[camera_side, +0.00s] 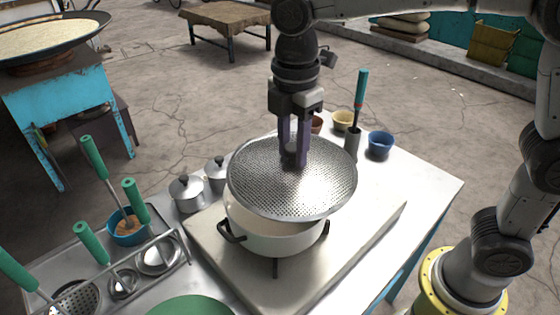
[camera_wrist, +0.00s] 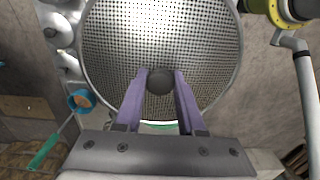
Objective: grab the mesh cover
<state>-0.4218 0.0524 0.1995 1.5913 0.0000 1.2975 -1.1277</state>
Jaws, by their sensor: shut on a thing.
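The mesh cover (camera_side: 262,190) is a round, perforated metal disc. In the side view it is over the white pot (camera_side: 270,238), tilted, and its near edge looks raised above the rim. Its dark round knob (camera_wrist: 160,82) is between my purple fingertips in the wrist view. My gripper (camera_side: 294,160) comes down from above onto the middle of the cover and is shut on the knob. The cover hides most of the pot's opening; a little pale content shows under its front edge.
The pot stands on a flat stove plate (camera_side: 340,228). Lidded metal canisters (camera_side: 187,193) are at left, with a rack of green-handled utensils (camera_side: 135,200). Small bowls, including a blue one (camera_side: 380,143), and a holder with a teal-handled tool (camera_side: 360,90) stand behind right. The table's right side is clear.

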